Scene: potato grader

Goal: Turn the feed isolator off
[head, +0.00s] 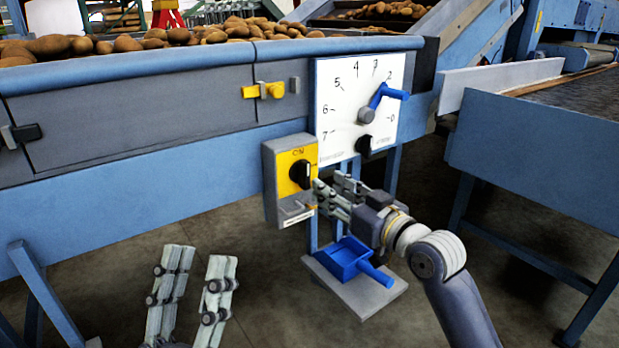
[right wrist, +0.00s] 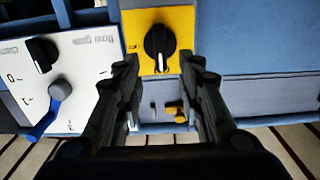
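The feed isolator (head: 283,213) is a grey box with a yellow face, below and left of the numbered dial. Its black rotary knob (head: 299,174) sits under an "ON" label, with its grip bar roughly upright. My right gripper (head: 322,195) comes in from the right, its fingertips close to the knob. In the right wrist view the knob (right wrist: 159,47) shows between and just beyond the open fingertips (right wrist: 162,66). I cannot tell whether either finger touches it. My left gripper (head: 198,255) is open and empty, low at the left, away from the box.
The white dial (head: 345,95) with a blue lever (head: 386,94) and a black knob (head: 370,145) is just above my right gripper. A yellow latch (head: 263,90) is on the panel. Potatoes (head: 150,40) fill the trough above.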

